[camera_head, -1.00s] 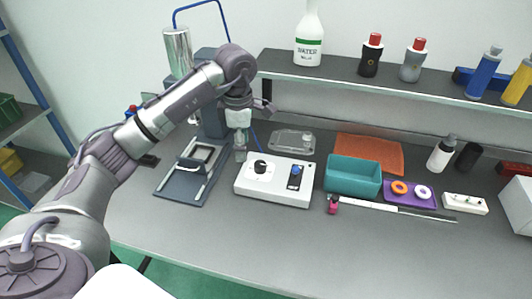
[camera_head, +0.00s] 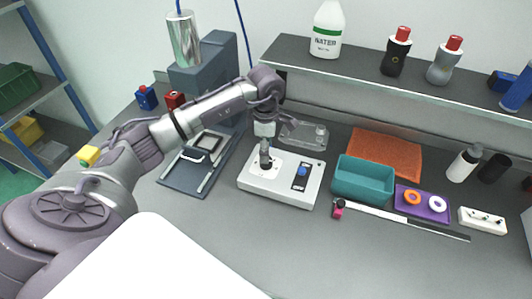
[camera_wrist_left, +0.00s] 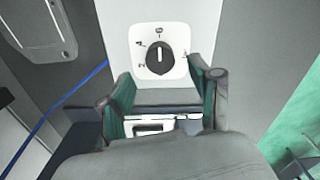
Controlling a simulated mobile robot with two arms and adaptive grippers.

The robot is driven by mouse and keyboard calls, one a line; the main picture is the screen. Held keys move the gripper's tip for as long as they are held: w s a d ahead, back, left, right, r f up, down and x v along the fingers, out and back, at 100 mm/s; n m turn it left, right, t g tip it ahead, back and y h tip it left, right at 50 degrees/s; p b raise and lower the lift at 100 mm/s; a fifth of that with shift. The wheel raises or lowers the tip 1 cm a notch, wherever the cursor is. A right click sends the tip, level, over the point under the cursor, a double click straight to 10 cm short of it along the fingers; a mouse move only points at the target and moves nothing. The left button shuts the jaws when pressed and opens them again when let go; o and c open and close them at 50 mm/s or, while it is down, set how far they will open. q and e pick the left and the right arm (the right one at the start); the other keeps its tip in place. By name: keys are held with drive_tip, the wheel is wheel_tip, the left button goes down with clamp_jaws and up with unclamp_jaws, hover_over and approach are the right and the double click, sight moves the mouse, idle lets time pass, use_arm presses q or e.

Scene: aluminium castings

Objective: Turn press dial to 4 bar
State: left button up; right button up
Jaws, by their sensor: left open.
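The white control box (camera_head: 297,192) stands on the bench with a blue switch (camera_head: 302,170) on its right half. In the left wrist view the black round dial (camera_wrist_left: 159,62) sits on a white plate with small marks.
The blue-grey press (camera_head: 212,85) with its flat bed (camera_head: 190,182) stands left of the box. A clear tray (camera_head: 303,135) lies behind it. The front bench is clear.

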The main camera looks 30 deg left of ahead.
use_arm(q)
wheel_tip(320, 180, down, 3)
drive_tip(key=shift+f+p, duration=0.2)
drive_tip(key=shift+p, duration=0.2)
drive_tip(key=shift+f, duration=0.35)
drive_tip(key=shift+c, duration=0.2)
drive_tip(key=c, duration=1.1)
use_arm(e)
drive_tip(key=shift+w+a+r, duration=0.2)
drive_tip(key=shift+w+r, duration=0.4)
drive_tip(key=shift+w, duration=0.1)
